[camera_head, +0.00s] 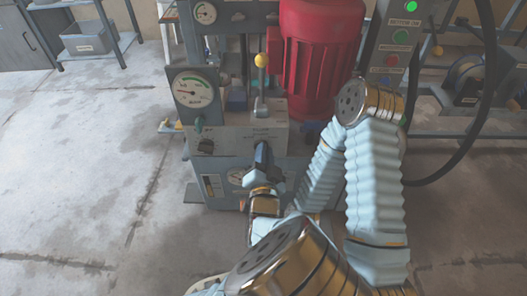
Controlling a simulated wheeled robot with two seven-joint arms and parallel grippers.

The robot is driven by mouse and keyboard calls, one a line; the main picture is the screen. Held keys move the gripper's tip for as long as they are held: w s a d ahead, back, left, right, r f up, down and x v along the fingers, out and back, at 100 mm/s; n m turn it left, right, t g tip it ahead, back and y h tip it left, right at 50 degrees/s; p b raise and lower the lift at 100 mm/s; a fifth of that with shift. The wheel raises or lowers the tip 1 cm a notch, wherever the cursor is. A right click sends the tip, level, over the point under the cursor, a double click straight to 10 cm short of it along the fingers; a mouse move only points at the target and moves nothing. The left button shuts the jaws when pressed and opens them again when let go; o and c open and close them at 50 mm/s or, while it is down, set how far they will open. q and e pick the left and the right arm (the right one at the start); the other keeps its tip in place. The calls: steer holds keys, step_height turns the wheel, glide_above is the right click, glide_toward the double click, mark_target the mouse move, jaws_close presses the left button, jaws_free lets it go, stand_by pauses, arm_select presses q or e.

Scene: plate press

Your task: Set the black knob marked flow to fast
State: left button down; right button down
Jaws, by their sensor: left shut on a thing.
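A black knob (205,146) sits at the left end of the front of the grey control box (230,133) on the press. Its marking and setting are too small to read. My left gripper (262,152) is at the box's front, right of this knob and below the lever with the yellow ball (260,60). Its dark fingers are shut on a small part at the panel. The fingers hide that part, so I cannot tell whether it is another knob, or its marking. My right gripper is not in view.
A red motor (318,55) stands behind the box. A button panel (397,40) and a hanging black cable (487,90) are at the right. The floor (90,170) at the left is clear.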

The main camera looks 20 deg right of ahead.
arm_select(q)
steer(key=shift+m, duration=0.5)
steer(key=shift+f, duration=0.1)
steer(key=c, duration=1.1)
jaws_free()
steer(key=shift+c, duration=0.2)
